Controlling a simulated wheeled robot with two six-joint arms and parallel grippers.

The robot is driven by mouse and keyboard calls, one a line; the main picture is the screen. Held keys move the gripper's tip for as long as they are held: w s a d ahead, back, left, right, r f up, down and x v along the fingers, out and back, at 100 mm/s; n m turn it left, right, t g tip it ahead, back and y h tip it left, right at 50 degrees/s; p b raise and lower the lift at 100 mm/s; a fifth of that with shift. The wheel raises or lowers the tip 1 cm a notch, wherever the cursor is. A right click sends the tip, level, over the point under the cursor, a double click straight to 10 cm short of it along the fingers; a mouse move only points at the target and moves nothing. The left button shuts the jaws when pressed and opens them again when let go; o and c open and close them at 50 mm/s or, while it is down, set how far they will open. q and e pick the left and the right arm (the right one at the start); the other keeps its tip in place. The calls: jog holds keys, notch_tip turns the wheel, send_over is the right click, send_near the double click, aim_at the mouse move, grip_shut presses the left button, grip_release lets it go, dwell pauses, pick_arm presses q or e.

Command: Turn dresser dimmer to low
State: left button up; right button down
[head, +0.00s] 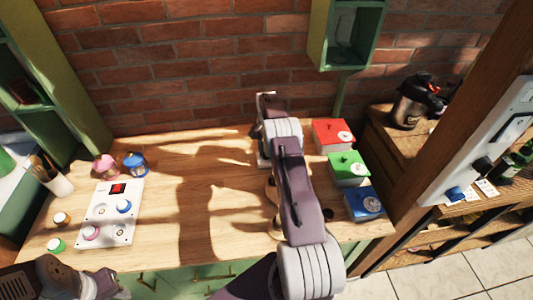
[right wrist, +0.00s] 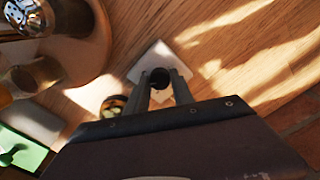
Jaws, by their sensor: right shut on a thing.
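The dimmer shows in the right wrist view as a dark round knob (right wrist: 158,78) on a small white square plate (right wrist: 146,62) on the wooden table. My right gripper (right wrist: 162,80) is shut on the knob, with one finger on each side of it. The knob's pointer and setting cannot be made out. In the head view my right arm reaches over the table toward the brick wall and hides the knob. Only part of my left arm shows at the lower left, and its fingertips are out of view.
Red (head: 333,135), green (head: 349,168) and blue (head: 363,203) boxes stand right of my right arm. A white panel (head: 110,213) with knobs lies on the table's left. A round wooden tray (right wrist: 95,48) with jars is near my right gripper. The table's middle is clear.

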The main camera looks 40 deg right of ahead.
jog(key=n, duration=1)
jog(key=shift+r+n, duration=0.1)
jog(key=shift+n, duration=0.3)
jog(key=shift+w+n, duration=0.1)
jog(key=shift+n, duration=1.7)
jog(key=c, duration=1.1)
grip_release()
